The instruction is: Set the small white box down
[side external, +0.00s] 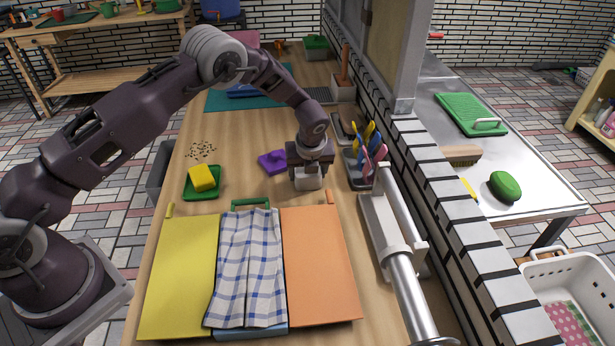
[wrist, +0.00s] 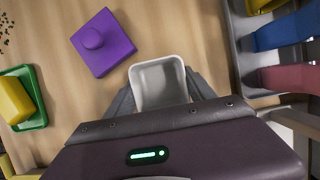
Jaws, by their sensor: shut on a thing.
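The small white box (side external: 308,182) is between the fingers of my gripper (side external: 307,174), at or just above the wooden counter. I cannot tell whether its base touches the wood. In the wrist view the white box (wrist: 159,82) looks like an open, hollow container with a pale inside. The fingers of my gripper (wrist: 160,97) are shut on it from its left and right sides. Its near end is hidden by the gripper body.
A purple block with a knob (side external: 271,161) lies left of the box. A holder with colourful utensils (side external: 365,160) stands close on the right. A green tray with a yellow sponge (side external: 202,180) is farther left. Yellow and orange boards and a checked cloth (side external: 248,265) lie in front.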

